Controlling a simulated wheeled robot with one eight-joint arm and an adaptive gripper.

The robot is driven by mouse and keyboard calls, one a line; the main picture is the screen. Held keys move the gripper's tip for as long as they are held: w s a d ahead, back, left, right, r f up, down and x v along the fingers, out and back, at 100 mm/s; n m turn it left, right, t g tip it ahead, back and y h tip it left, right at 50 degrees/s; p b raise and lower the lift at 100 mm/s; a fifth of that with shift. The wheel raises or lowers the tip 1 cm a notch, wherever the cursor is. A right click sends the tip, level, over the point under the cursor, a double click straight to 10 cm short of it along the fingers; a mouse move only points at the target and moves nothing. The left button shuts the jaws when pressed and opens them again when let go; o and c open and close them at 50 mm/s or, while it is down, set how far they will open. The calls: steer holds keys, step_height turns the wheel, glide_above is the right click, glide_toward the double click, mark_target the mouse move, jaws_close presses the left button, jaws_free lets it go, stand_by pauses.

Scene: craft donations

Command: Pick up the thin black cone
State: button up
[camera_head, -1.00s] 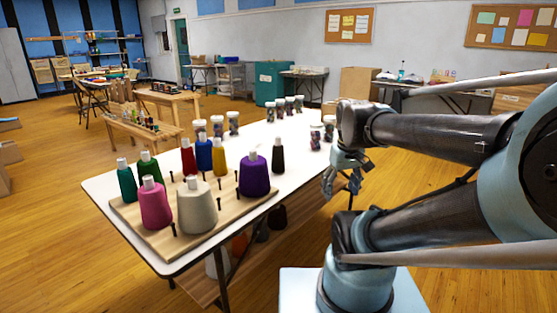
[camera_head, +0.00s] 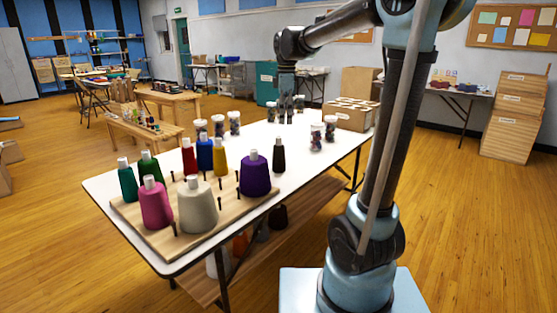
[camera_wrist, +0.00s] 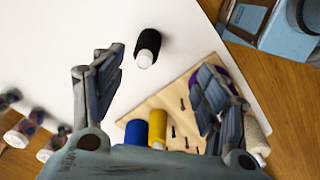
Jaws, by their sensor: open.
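The thin black cone (camera_head: 279,155) stands upright on the white table, just right of the purple cone and off the wooden peg board. In the wrist view the black cone (camera_wrist: 148,45) lies between and beyond my two fingers, with its white tip toward me. My gripper (camera_head: 286,108) hangs pointing down above the far part of the table, well behind the cone. In the wrist view my gripper (camera_wrist: 158,85) has its fingers spread wide with nothing between them. It is apart from the cone.
The peg board (camera_head: 160,238) holds several cones, with the purple cone (camera_head: 254,175) nearest the black one. Jars of dark bits, such as this jar (camera_head: 316,137), stand toward the back. A cardboard box (camera_head: 348,114) sits at the table's far right. White tabletop around the black cone is bare.

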mark_target(279, 153)
steer(key=w+a, duration=0.1)
steer(key=w+a+n, duration=0.1)
steer(key=a, duration=0.1)
steer(key=shift+w+f+n, duration=0.1)
steer(key=shift+w+n, duration=0.1)
steer(key=shift+n, duration=0.1)
step_height(279, 153, down, 17)
steer(key=shift+d+r, duration=0.1)
steer(key=shift+r, duration=0.05)
steer(key=c, duration=1.2)
